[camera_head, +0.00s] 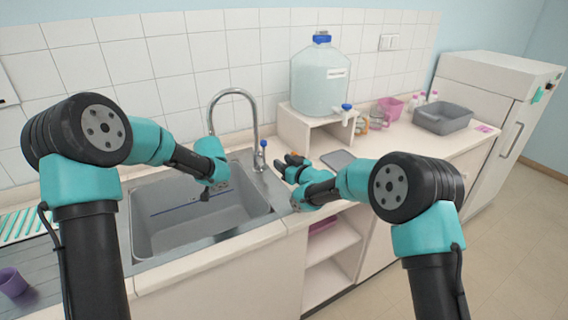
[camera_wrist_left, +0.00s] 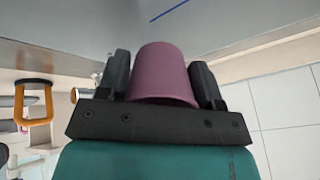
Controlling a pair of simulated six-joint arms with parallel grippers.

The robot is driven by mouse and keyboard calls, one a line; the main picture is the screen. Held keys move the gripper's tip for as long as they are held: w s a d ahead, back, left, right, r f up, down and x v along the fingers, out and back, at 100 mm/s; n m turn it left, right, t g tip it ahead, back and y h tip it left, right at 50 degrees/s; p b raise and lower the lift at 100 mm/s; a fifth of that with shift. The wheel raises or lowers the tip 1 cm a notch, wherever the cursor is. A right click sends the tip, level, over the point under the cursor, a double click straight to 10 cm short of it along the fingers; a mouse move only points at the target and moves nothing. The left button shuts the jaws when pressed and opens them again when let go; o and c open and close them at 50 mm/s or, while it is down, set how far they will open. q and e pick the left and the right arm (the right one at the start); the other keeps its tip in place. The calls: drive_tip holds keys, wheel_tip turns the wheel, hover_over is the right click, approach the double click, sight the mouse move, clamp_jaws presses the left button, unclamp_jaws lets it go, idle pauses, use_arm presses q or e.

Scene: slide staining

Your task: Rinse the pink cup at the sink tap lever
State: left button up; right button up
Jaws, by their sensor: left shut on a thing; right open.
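The pink cup (camera_wrist_left: 163,74), mauve in the left wrist view, sits between the two fingers of my left gripper (camera_wrist_left: 162,82), which is shut on it. In the head view my left gripper (camera_head: 207,192) is over the sink basin, below the tap spout; the cup is hidden there behind the gripper and arm. The tap (camera_head: 236,93) is a tall curved metal spout. Its lever (camera_head: 263,144) has a blue top and stands right of the spout. My right gripper (camera_head: 287,166) is open and empty, just right of the lever and apart from it.
The grey sink (camera_head: 160,242) has a drainboard at left with a purple cup (camera_head: 12,282). A large water jug (camera_head: 320,78) stands on a shelf box at the back. A pink container (camera_head: 391,107) and grey tub (camera_head: 443,117) are on the right counter.

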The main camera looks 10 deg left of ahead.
use_arm(q)
drive_tip(key=shift+s+r, duration=0.1)
drive_tip(key=shift+r, duration=0.05)
drive_tip(key=s+d+r, duration=0.2)
drive_tip(key=s+r, duration=0.1)
drive_tip(key=s, duration=0.1)
drive_tip(key=shift+d+r, duration=0.3)
drive_tip(key=shift+r, duration=0.05)
idle(1.0)
